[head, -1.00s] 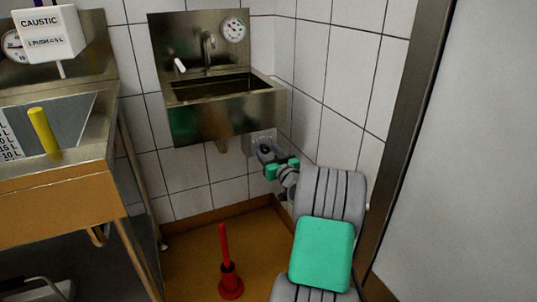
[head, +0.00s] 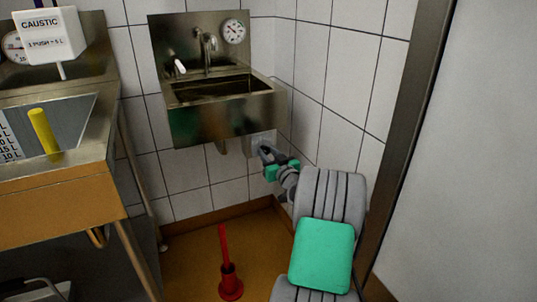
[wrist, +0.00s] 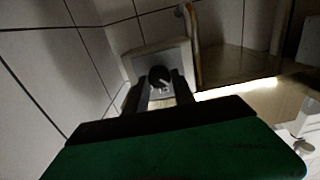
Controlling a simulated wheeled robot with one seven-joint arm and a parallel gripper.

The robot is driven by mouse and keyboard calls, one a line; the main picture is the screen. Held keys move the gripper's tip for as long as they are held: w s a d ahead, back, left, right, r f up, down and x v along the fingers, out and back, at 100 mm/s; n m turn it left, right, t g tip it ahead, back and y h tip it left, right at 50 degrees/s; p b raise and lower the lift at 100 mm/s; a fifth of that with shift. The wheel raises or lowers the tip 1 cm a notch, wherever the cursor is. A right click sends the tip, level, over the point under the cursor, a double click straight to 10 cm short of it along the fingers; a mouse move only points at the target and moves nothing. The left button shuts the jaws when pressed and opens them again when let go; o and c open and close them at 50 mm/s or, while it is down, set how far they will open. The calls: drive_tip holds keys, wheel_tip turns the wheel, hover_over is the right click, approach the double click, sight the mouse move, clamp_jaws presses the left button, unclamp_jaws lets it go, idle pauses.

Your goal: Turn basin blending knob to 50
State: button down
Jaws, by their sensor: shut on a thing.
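The steel hand basin (head: 220,118) hangs on the tiled wall, with a round dial (head: 233,31) on its back panel. The dial's reading is too small to make out. A pale plate (head: 252,146) sits on the wall under the basin, partly hidden by my gripper (head: 264,150). In the wrist view, the black blending knob (wrist: 158,75) with a white mark stands on this plate (wrist: 135,65). My gripper's fingers (wrist: 160,88) are at either side of the knob, shut on it. The knob's scale cannot be read.
A steel sink (head: 60,195) with a yellow stick (head: 43,131) and a caustic dispenser (head: 50,35) stands at the left. A red plunger-like tool (head: 229,275) stands on the floor. A dark post (head: 415,130) rises close to my arm's right.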

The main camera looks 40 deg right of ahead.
drive_tip(key=shift+m, duration=0.3)
drive_tip(key=m+p, duration=0.1)
drive_tip(key=m, duration=0.3)
drive_tip(key=shift+d+r, duration=0.1)
drive_tip(key=m+p, duration=0.2)
drive_tip(key=m, duration=0.3)
drive_tip(key=m+p, duration=0.2)
drive_tip(key=m, duration=0.1)
drive_tip(key=shift+m, duration=0.3)
drive_tip(key=shift+d+f+m+p, duration=0.1)
drive_tip(key=shift+f+m+p, duration=0.1)
drive_tip(key=shift+m+p, duration=1.6)
drive_tip(key=shift+m+b, duration=0.45)
drive_tip(key=shift+m, duration=0.15)
drive_tip(key=c, duration=1.1)
unclamp_jaws()
